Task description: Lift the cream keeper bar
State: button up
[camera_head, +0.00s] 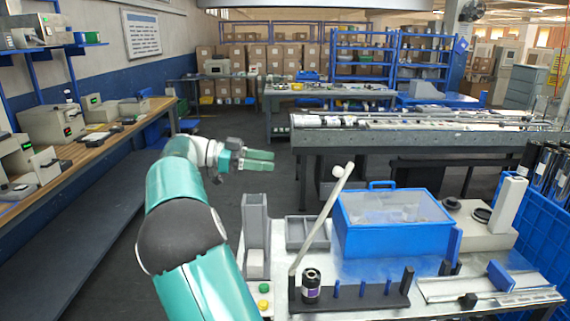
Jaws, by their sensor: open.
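A slim cream bar (318,226), which looks like the keeper bar, stands tilted up and to the right. Its lower end is by the left end of a dark rack (372,299), and a round pale knob sits near its top. A small dark roll with a pale label (311,288) stands beside the bar's lower end. My gripper (262,160) has teal fingers pointing right, beyond and to the left of the bar's top in the picture. It is apart from the bar, with nothing seen between the fingers.
A blue bin with a clear lid (395,243) stands close right of the bar. A grey upright channel (256,235) and a grey tray (306,233) are to its left. Blue pegs rise from the rack. A metal rail (490,286) lies at the right. Dark floor is open behind my gripper.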

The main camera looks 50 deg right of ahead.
jog(key=shift+v, duration=2.05)
jog(key=shift+s, duration=0.1)
